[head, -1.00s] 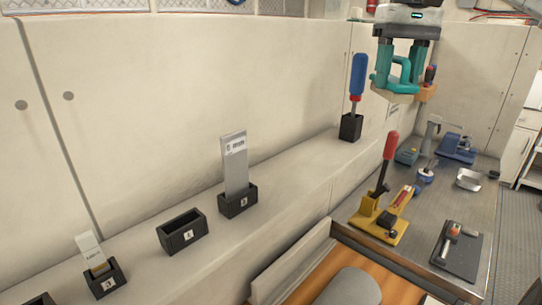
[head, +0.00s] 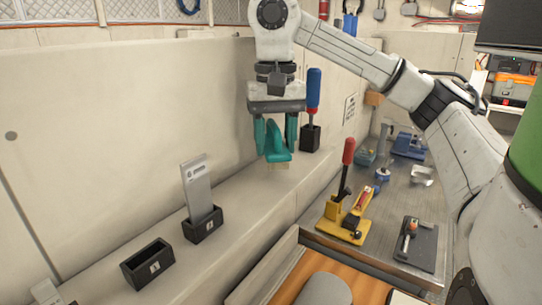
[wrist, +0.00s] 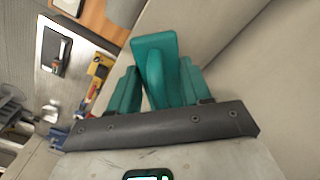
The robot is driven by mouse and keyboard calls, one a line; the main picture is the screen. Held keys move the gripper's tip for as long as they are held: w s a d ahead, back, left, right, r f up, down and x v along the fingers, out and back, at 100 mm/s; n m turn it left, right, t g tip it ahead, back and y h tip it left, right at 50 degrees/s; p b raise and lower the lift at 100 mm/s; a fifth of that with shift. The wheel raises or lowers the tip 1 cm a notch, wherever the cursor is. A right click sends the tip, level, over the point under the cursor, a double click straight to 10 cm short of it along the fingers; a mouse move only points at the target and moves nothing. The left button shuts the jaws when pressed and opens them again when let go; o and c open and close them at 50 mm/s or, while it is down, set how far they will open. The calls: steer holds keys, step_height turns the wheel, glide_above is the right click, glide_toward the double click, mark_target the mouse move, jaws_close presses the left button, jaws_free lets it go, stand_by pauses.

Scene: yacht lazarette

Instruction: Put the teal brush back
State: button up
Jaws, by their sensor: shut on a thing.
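The teal brush (head: 278,153), with a teal handle and a tan lower part, hangs in my gripper (head: 277,140). The gripper is shut on its handle, with a teal finger on either side, above the far part of the pale ledge. The brush also shows in the wrist view (wrist: 155,62), between the fingers (wrist: 155,90). An empty black holder (head: 148,264) with a numbered label stands on the ledge, to the left and nearer than the brush. Its number is too small to read surely.
A black holder (head: 203,229) with a tall grey tool (head: 196,185) stands between the empty holder and my gripper. A blue-handled tool (head: 314,90) stands in a holder (head: 310,138) just right of my gripper. A metal bench (head: 385,225) with a yellow, red-handled tool (head: 345,220) lies right.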

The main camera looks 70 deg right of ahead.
mark_target(271, 147)
steer(key=shift+w+a+f, duration=0.15)
steer(key=shift+w+f, duration=0.05)
steer(key=shift+f, duration=0.05)
steer(key=shift+w+a+f+p, duration=0.1)
steer(key=shift+f+p, duration=0.25)
steer(key=shift+f, duration=1.4)
steer(key=o, duration=1)
step_height(271, 147, up, 12)
steer(key=shift+r+b, duration=0.1)
steer(key=shift+b, duration=0.5)
